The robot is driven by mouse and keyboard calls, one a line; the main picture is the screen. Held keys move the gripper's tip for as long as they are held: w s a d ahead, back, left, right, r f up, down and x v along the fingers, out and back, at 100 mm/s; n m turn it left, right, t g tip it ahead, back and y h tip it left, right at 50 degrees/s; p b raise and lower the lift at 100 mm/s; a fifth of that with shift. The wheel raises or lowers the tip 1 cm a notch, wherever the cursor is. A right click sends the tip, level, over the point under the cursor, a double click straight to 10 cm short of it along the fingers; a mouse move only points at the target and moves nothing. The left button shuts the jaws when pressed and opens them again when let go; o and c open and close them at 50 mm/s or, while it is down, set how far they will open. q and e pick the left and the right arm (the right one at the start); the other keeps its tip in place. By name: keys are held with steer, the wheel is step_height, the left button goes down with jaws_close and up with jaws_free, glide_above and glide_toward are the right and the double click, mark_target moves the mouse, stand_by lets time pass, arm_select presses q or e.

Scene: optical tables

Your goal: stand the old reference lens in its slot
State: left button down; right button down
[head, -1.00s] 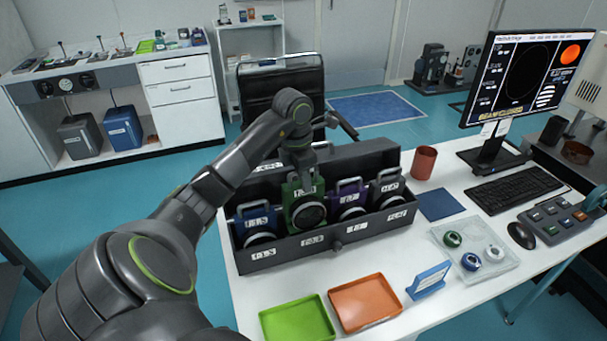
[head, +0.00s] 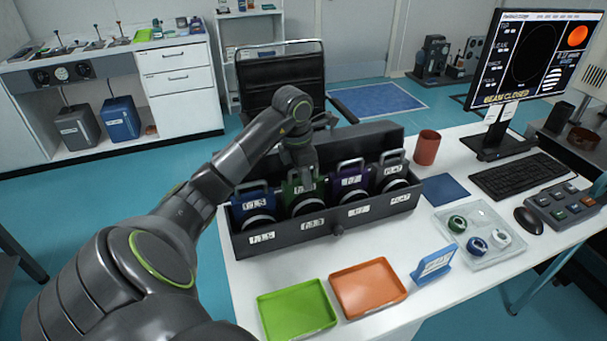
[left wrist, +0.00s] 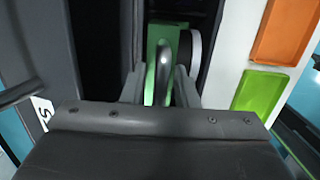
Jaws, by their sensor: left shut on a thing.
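The green lens mount (head: 291,200) is in the second place from the left in the dark slotted box (head: 281,239). It stands about level with its neighbours, and its lower part is hidden by the box's front wall. My left gripper (head: 301,163) comes down from above and is shut on the mount's handle. In the left wrist view the grey handle (left wrist: 165,72) is between the two fingers, with the green plate (left wrist: 158,35) beside it. Whether the mount rests on the slot's bottom is hidden. My right gripper is not in view.
A blue mount (head: 252,202) stands to the left; a purple one (head: 348,182) and a dark grey one (head: 391,173) stand to the right. A green tray (head: 297,311) and an orange tray (head: 367,291) lie in front. A red cup (head: 427,148) stands right of the box.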

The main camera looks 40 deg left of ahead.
arm_select(q)
steer(key=shift+f+b, duration=0.4)
steer(key=shift+b, duration=0.1)
stand_by(0.5)
steer(key=shift+c, duration=1.2)
jaws_free()
steer(key=shift+r, duration=0.1)
steer(key=shift+r+p, duration=1.5)
steer(key=shift+r, duration=1)
step_height(320, 180, up, 4)
steer(key=p, duration=0.4)
steer(key=shift+f, duration=0.1)
